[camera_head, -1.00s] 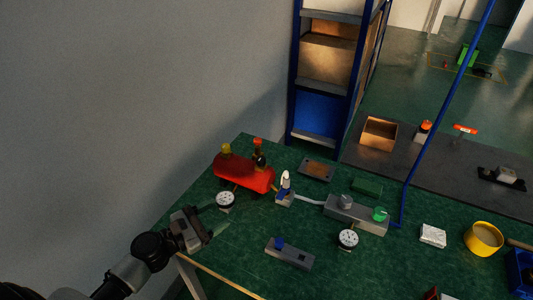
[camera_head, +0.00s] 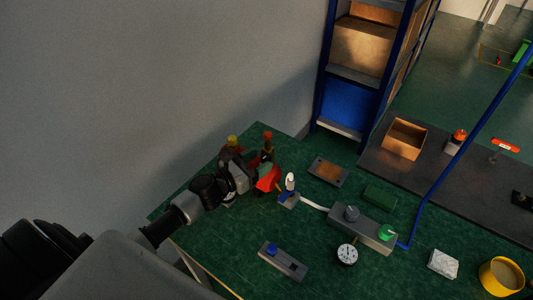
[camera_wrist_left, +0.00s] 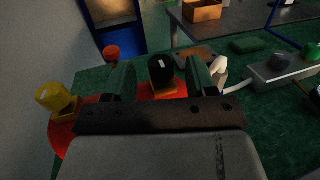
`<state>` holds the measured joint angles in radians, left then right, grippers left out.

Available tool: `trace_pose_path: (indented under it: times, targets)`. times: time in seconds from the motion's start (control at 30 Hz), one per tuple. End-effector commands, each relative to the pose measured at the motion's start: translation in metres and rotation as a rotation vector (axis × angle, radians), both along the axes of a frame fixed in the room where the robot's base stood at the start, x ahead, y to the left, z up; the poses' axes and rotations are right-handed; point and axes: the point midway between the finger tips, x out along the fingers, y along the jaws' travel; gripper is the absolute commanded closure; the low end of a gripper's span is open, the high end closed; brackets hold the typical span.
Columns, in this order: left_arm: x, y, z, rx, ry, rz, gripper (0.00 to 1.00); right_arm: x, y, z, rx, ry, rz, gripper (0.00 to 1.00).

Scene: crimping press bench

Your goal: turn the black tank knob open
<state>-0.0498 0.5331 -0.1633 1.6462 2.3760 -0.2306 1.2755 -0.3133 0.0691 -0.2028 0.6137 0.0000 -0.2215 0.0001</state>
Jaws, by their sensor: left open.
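The black tank knob (camera_wrist_left: 162,70) stands on a brass fitting on top of the red tank (camera_wrist_left: 62,138). In the left wrist view my left gripper (camera_wrist_left: 162,84) is open, with one green-tipped finger on each side of the knob. Whether the fingers touch it I cannot tell. In the head view my left gripper (camera_head: 254,176) is over the red tank (camera_head: 268,178) and hides most of it. A yellow knob (camera_wrist_left: 55,98) is left of the gripper and a red knob (camera_wrist_left: 111,53) is beyond it. My right gripper is not in view.
A white-topped valve (camera_head: 290,183) stands just right of the tank, joined by a white hose to a grey block (camera_head: 361,226) with grey and green knobs. A gauge (camera_head: 347,254) and a blue-buttoned box (camera_head: 283,261) lie nearer. The wall is close on the left.

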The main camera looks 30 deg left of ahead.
Motion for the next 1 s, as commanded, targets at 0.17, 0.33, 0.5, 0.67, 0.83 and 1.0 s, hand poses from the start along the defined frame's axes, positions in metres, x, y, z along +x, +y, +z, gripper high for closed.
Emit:
trace_pose_path:
  times: [0.17, 0.33, 0.5, 0.67, 0.83, 1.0]
  targets:
    - [0.021, -0.009, 0.001, 0.0, -0.001, 0.0, 0.44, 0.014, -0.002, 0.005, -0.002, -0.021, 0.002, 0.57]
    - [0.028, -0.012, 0.0, 0.001, 0.0, 0.0, 0.44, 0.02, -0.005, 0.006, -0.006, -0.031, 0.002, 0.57]
    - [0.028, -0.012, -0.001, 0.001, 0.001, -0.001, 0.44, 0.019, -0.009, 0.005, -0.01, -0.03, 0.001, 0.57]
    - [0.028, -0.012, 0.0, 0.001, 0.0, -0.001, 0.59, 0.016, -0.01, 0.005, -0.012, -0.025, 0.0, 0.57]
    - [0.028, -0.012, 0.0, 0.001, 0.0, -0.001, 0.85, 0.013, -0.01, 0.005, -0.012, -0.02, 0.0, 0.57]
    - [0.028, -0.012, 0.0, 0.0, 0.0, 0.002, 0.93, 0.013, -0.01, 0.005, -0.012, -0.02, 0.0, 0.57]
